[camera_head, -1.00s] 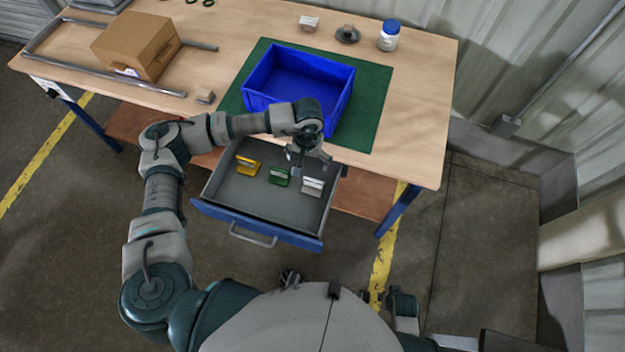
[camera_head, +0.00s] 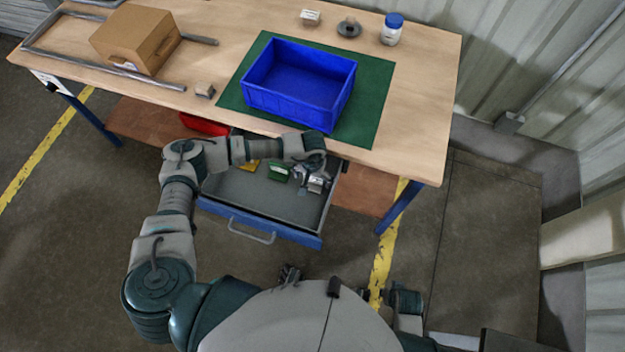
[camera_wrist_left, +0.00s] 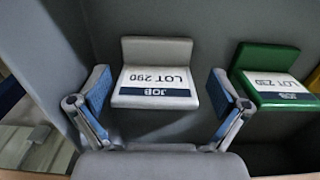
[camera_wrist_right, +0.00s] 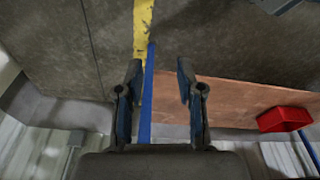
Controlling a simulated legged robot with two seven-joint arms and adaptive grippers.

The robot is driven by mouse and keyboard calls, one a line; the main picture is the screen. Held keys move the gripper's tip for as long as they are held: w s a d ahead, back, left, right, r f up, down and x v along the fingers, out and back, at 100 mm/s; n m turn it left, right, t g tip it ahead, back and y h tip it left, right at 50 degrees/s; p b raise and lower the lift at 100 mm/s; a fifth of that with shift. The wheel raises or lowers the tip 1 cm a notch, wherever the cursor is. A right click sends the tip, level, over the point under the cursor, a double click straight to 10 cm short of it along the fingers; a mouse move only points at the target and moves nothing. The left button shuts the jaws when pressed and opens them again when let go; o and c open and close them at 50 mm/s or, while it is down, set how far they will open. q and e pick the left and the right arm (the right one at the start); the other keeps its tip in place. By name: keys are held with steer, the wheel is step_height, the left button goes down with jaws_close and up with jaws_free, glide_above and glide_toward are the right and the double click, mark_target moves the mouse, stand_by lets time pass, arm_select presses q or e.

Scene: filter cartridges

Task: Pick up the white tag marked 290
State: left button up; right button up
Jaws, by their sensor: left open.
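The white tag (camera_wrist_left: 157,80) reads "JOB LOT 290", upside down in the left wrist view. It stands in the open drawer (camera_head: 262,215), and in the head view the white tag (camera_head: 316,185) is partly hidden by my gripper. My left gripper (camera_wrist_left: 155,108) is open, with one finger on each side of the tag, apart from it. It also shows over the drawer in the head view (camera_head: 312,180). The green tag (camera_wrist_left: 277,80), which seems to read 230, stands beside it. A yellow tag (camera_head: 249,166) is partly hidden by my arm. My right gripper (camera_wrist_right: 156,95) is open and empty.
A blue bin (camera_head: 300,85) stands on a green mat (camera_head: 372,110) on the table above the drawer. A red bin (camera_head: 204,126) sits on the lower shelf.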

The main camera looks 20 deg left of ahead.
arm_select(q)
steer(key=shift+d+r, duration=0.1)
steer(key=shift+d, duration=0.15)
steer(key=c, duration=0.4)
steer(key=shift+d, duration=0.1)
steer(key=c, duration=0.8)
steer(key=shift+a, duration=0.2)
